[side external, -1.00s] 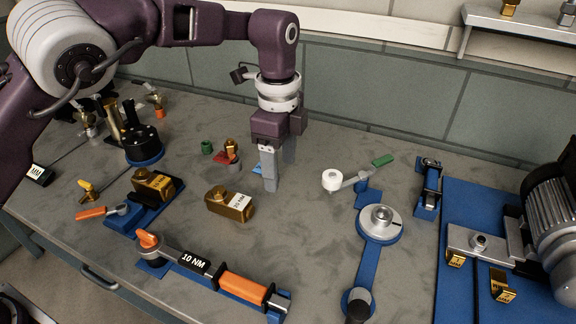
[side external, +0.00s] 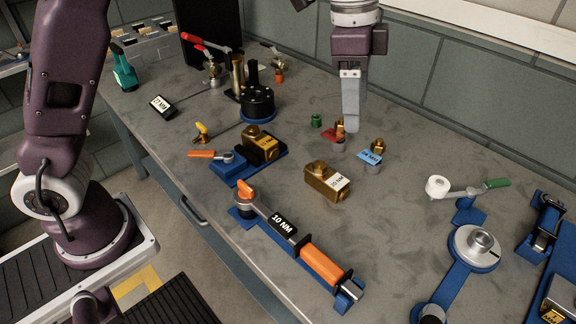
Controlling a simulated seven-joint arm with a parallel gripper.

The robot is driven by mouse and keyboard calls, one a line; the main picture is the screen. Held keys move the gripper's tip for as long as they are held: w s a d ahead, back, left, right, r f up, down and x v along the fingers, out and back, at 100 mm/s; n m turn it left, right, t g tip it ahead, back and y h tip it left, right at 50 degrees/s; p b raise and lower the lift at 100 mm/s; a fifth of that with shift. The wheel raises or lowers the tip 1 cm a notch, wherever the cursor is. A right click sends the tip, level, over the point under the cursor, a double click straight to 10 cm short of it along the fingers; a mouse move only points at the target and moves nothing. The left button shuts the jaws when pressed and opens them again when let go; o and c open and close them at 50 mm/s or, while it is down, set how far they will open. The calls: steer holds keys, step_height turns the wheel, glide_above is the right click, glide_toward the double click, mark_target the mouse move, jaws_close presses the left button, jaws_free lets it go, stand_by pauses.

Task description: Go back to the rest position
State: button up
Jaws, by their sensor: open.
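My gripper (side external: 352,122) hangs at the top of the side view, pointing down, above the back part of the bench. Its fingers overlap from this angle, and no object shows between them; it is open. Below and to the right of it, a brass-topped fitting with a blue tag (side external: 370,156) stands upright on a grey base. A small green piece (side external: 316,121) stands farther left.
A brass block (side external: 322,183) and an orange-handled torque wrench (side external: 322,264) lie nearer the front. A black round holder (side external: 257,104) stands at left. A white-knobbed lever (side external: 455,190) and a blue fixture (side external: 473,249) are at right. The wall rises close behind.

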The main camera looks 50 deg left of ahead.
steer(key=s+a+r+n+t, duration=0.2)
steer(key=s+a+r+n, duration=0.35)
steer(key=s+a, duration=0.35)
steer(key=s+a+f+n+t, duration=0.1)
steer(key=s+a+f+n, duration=0.1)
steer(key=s, duration=0.7)
steer(key=s+a+f+n+t+y, duration=0.1)
steer(key=s+a+f+n, duration=0.1)
steer(key=s+n, duration=0.3)
steer(key=s, duration=0.3)
steer(key=shift+s+a+t+y, duration=0.2)
steer(key=shift+s+t+y, duration=0.1)
steer(key=shift+s, duration=0.1)
